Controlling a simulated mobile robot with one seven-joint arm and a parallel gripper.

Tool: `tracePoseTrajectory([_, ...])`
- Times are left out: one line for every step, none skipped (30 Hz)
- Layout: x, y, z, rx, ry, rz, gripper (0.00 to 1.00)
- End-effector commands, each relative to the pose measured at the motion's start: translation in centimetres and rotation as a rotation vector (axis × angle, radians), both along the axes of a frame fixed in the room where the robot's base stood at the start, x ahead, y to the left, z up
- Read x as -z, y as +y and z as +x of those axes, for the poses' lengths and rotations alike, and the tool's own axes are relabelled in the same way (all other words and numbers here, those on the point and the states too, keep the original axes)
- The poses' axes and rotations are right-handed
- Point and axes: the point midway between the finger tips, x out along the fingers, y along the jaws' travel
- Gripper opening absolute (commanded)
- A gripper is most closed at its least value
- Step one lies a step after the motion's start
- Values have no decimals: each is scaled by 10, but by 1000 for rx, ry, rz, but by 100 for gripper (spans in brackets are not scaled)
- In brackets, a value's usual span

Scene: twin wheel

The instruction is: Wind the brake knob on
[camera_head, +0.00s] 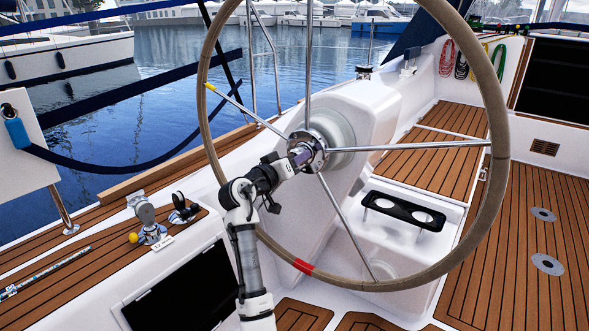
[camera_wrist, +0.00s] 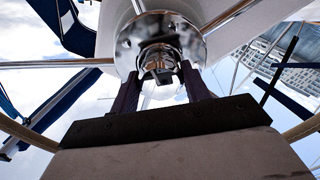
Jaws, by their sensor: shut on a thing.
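The large steering wheel (camera_head: 498,108) has a brown rim, thin metal spokes and a shiny metal hub. The brake knob (camera_wrist: 158,57) is a small shiny metal piece at the middle of the hub (camera_wrist: 190,38). My gripper (camera_head: 302,156) reaches the hub from the front left. In the wrist view my gripper's two dark fingers (camera_wrist: 158,78) stand on either side of the knob, shut on it. In the head view the fingers mostly hide the knob. I cannot tell how far the knob is turned.
The spokes (camera_head: 420,149) spread around my gripper. A white pedestal (camera_head: 372,105) stands behind the wheel. A red mark (camera_head: 303,266) is on the lower rim and a yellow mark (camera_head: 211,87) at the left. A black cup holder (camera_head: 403,211) is at lower right.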

Motion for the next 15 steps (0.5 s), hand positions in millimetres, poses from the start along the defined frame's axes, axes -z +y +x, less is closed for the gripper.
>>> tracePoseTrajectory([5, 1, 0, 0, -25, 37, 24])
tracePoseTrajectory([5, 0, 0, 0, -41, 60, 24])
tracePoseTrajectory([5, 1, 0, 0, -62, 90, 24])
tracePoseTrajectory([5, 1, 0, 0, -78, 111, 24])
tracePoseTrajectory([5, 1, 0, 0, -93, 130, 24])
tracePoseTrajectory([4, 1, 0, 0, -112, 157, 24])
tracePoseTrajectory([4, 1, 0, 0, -126, 178, 24])
tracePoseTrajectory([4, 1, 0, 0, -139, 195, 24])
tracePoseTrajectory([5, 1, 0, 0, -156, 218, 24])
tracePoseTrajectory([4, 1, 0, 1, -168, 236, 24])
tracePoseTrajectory([4, 1, 0, 0, -179, 251, 24])
tracePoseTrajectory([4, 1, 0, 0, -194, 272, 24])
tracePoseTrajectory([4, 1, 0, 0, -204, 285, 24])
tracePoseTrajectory([3, 1, 0, 1, -214, 298, 24])
tracePoseTrajectory([3, 1, 0, 1, -225, 313, 24])
